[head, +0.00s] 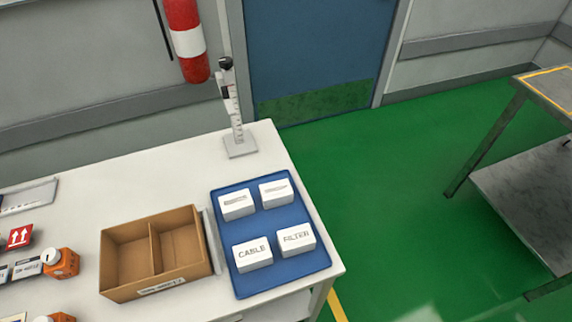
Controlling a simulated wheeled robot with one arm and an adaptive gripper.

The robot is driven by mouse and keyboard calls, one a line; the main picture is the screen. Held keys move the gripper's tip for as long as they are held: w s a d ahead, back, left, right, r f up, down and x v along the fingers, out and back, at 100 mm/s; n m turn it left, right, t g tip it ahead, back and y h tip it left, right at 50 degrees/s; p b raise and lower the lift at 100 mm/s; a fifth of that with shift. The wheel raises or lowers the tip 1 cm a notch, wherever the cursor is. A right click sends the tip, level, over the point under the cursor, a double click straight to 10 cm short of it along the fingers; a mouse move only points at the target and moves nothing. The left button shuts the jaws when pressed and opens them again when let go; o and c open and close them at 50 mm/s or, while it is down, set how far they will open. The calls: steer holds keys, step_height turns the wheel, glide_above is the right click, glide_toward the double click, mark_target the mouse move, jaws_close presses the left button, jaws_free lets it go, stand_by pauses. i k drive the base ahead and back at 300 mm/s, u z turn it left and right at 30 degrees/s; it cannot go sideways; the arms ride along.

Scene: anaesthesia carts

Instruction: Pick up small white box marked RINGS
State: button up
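Several small white boxes stand on a blue tray (268,228) at the right end of the white table. The front left box (252,254) is marked CABLE and the front right box (296,241) is marked FILTER. The back left box (237,204) and back right box (276,193) carry dark labels too small to read, so I cannot tell which box, if any, is marked RINGS. My gripper is not in view.
A cardboard box (113,276) with two empty compartments stands left of the tray. A gauge stand (238,148) is behind. Orange items (66,264) lie at the far left. Green floor (370,190) is open between the table and a grey metal cart (525,200).

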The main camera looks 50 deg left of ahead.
mark_target(234, 206)
steer(key=i, duration=1.05)
steer(key=u, duration=4.2)
